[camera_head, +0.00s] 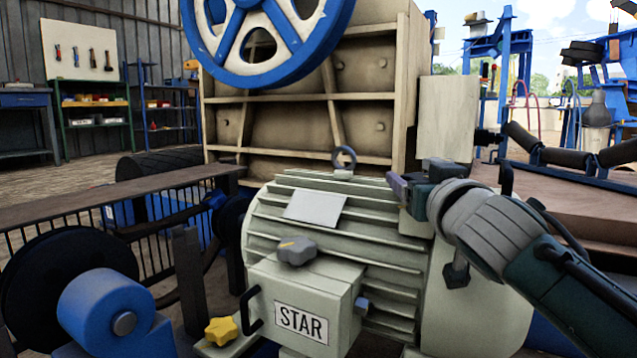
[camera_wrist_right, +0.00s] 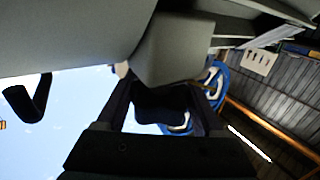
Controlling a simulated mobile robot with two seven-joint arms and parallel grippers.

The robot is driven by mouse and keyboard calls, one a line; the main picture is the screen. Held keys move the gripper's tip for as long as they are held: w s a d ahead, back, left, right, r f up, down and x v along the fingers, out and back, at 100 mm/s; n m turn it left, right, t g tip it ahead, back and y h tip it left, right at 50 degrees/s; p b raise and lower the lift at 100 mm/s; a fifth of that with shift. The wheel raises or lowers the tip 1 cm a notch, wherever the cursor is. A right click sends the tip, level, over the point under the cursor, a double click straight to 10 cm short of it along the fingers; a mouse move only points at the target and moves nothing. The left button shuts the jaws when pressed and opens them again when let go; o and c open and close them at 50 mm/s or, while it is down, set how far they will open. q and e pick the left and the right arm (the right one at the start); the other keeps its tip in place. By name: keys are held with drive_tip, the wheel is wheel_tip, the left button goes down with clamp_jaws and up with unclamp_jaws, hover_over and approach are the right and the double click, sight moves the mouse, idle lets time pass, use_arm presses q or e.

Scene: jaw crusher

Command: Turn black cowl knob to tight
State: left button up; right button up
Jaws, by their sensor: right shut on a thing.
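My right gripper (camera_head: 410,188) reaches in from the right, at the upper right edge of the grey ribbed motor (camera_head: 375,215). In the right wrist view, its two fingers (camera_wrist_right: 162,95) stand on either side of a dark piece, which I take for the black cowl knob (camera_wrist_right: 160,103). The gripper is shut on it. In the head view the knob is mostly hidden by the gripper, and its turned angle cannot be told. My left gripper is not in view.
A grey knob (camera_head: 296,251) sits on the STAR box (camera_head: 300,300), with a yellow knob (camera_head: 221,331) at its lower left and a small blue knob (camera_head: 362,306) at its right. A big blue wheel (camera_head: 265,35) and the beige crusher frame (camera_head: 285,125) stand behind.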

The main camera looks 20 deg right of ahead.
drive_tip(key=m+g+h+b, duration=0.1)
drive_tip(key=m+h, duration=0.1)
drive_tip(key=h, duration=0.1)
drive_tip(key=shift+f, duration=0.15)
drive_tip(key=m+g+h, duration=0.3)
drive_tip(key=d+m+g+h, duration=0.1)
drive_tip(key=h, duration=0.1)
drive_tip(key=shift+s+r+g+b, duration=0.2)
drive_tip(key=shift+s+g+b, duration=0.1)
drive_tip(key=shift+s, duration=0.05)
drive_tip(key=shift+s+d+m+g+h, duration=0.1)
drive_tip(key=shift+s+m+g+h, duration=0.1)
drive_tip(key=shift+m+g+h, duration=0.85)
drive_tip(key=shift+g, duration=0.25)
drive_tip(key=shift+f, duration=0.1)
drive_tip(key=o, duration=1.4)
